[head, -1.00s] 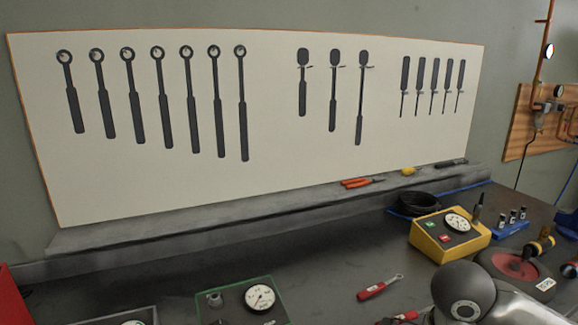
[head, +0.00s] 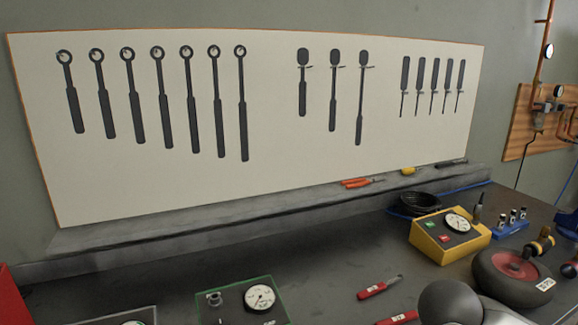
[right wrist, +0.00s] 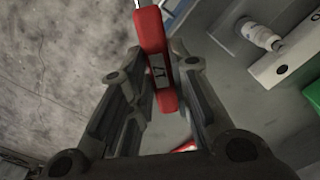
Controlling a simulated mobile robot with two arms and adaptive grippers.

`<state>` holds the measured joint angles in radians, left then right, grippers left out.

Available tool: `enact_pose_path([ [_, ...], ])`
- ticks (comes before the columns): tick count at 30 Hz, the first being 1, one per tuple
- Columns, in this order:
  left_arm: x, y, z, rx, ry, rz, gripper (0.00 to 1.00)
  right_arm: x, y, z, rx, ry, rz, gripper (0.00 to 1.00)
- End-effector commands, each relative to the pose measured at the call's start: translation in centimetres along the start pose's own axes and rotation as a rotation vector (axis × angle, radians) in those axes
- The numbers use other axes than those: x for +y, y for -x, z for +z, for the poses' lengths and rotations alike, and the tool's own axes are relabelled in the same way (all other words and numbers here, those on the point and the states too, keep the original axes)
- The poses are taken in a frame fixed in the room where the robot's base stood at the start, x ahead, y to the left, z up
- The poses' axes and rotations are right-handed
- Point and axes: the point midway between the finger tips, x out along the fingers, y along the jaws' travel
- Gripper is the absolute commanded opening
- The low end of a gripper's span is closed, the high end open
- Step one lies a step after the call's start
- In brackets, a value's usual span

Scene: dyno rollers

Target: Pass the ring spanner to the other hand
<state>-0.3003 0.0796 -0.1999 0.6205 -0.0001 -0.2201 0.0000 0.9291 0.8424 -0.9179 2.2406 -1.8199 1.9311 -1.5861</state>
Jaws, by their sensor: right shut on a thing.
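In the right wrist view, my right gripper (right wrist: 165,95) is shut on the red handle of a ring spanner (right wrist: 153,45). In the head view, a red-handled spanner (head: 378,288) shows on the bench, and a second red handle (head: 400,318) is cut by the bottom edge. I cannot tell which of these is the held one. My right arm shows at bottom right, its fingers out of sight. My left gripper is in neither view.
A yellow gauge box (head: 425,246), a wheel (head: 500,283) and a blue holder (head: 508,231) stand on the right. A green-edged gauge panel (head: 230,302) is at the front. The pegboard (head: 270,190) shows dark tool outlines.

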Motion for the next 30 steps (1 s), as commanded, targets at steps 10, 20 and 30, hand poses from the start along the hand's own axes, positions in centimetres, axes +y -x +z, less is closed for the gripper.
enact_pose_path([
  [10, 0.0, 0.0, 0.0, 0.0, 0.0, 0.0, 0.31, -0.3, -0.3, 0.4, 0.0, 0.322, -0.002, 0.0],
  [20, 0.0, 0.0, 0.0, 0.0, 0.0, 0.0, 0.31, -0.8, -0.3, 0.4, 0.0, 0.346, -0.004, 0.0],
  [30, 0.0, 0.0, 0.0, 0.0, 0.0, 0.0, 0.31, -6.6, 1.0, 0.5, 0.002, 0.38, -0.005, 0.0],
])
